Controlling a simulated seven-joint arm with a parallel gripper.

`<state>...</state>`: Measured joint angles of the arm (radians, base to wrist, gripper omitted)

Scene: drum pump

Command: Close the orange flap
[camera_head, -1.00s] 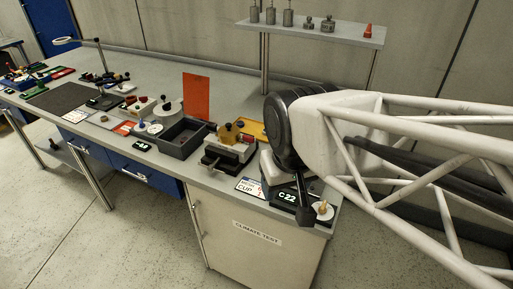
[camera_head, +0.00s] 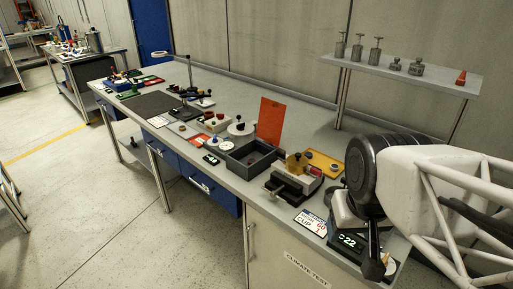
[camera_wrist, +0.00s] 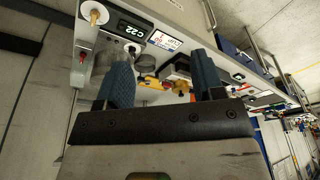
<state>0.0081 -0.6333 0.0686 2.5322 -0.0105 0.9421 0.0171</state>
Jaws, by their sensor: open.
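The orange flap (camera_head: 271,121) stands upright at the back edge of an open dark grey box (camera_head: 237,169) on the bench, in the head view. The box's inside is uncovered. I cannot make out the flap in the wrist view. My gripper (camera_wrist: 164,82) shows in the wrist view as two blue fingers spread wide apart, with nothing held between them. In the head view my arm's end is at the right, over the bench's near right end by the C22 display, well to the right of the flap and apart from it.
Between my arm and the box stand a grey vice-like device with a brass knob (camera_head: 296,166) and a yellow-orange tray (camera_head: 322,164). The C22 display (camera_head: 347,242) is beside my arm. A shelf (camera_head: 400,73) with metal weights stands behind. A white round pot (camera_head: 240,130) is left of the flap.

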